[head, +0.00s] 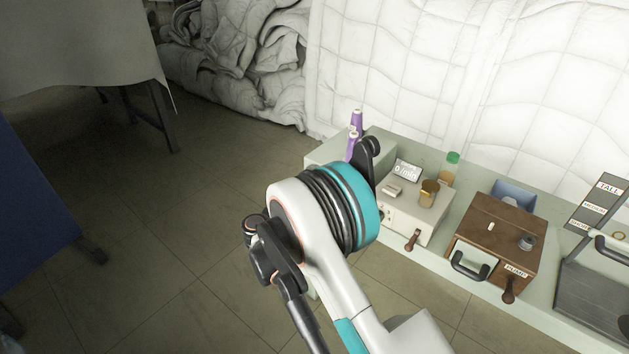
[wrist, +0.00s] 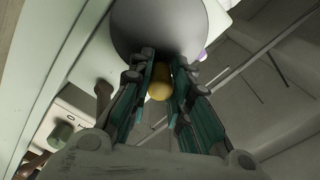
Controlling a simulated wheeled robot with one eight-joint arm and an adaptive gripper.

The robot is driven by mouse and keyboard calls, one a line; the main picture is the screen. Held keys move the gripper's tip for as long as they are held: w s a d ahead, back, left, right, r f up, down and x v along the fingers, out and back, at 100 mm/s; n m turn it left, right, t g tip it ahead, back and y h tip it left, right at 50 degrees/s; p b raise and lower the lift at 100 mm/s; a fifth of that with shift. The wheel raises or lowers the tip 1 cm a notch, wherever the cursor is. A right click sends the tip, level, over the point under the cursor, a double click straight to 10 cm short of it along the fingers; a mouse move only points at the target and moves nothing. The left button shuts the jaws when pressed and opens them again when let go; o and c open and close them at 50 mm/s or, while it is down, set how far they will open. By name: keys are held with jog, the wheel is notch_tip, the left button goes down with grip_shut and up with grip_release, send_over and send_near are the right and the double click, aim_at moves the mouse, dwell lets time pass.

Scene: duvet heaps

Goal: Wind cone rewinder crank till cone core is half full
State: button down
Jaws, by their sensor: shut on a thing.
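In the wrist view my gripper (wrist: 161,68) has its two teal-lined fingers closed around a yellowish rounded knob (wrist: 160,88). A large grey disc (wrist: 150,25) lies just beyond the fingertips. The knob appears to be the rewinder's crank handle, but its joint to the disc is hidden by the fingers. In the head view my arm covers the gripper and most of the rewinder. Two purple thread cones (head: 356,120) stand at the bench's left end, behind my arm. The cone core and how much thread is on it cannot be made out.
Right of my arm on the pale green bench (head: 330,152) stand a light box (head: 400,222) with a small display, a green-capped jar (head: 450,170) and an amber cup (head: 429,192). Further right are a wooden box (head: 497,240) labelled PUMP and a dark rack (head: 600,205). Open floor lies left.

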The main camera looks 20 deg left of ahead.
jog(key=shift+s+d+f+m, duration=0.1)
jog(key=shift+f+m, duration=0.15)
jog(key=shift+m, duration=0.45)
jog(key=shift+d+f+m, duration=0.15)
jog(key=shift+f+m, duration=0.05)
jog(key=shift+m, duration=0.5)
jog(key=shift+s+d+f+m, duration=0.1)
jog(key=shift+f+m, duration=0.15)
jog(key=shift+m, duration=0.45)
jog(key=c, duration=1.5)
grip_release()
jog(key=shift+o, duration=0.2)
jog(key=v, duration=1.2)
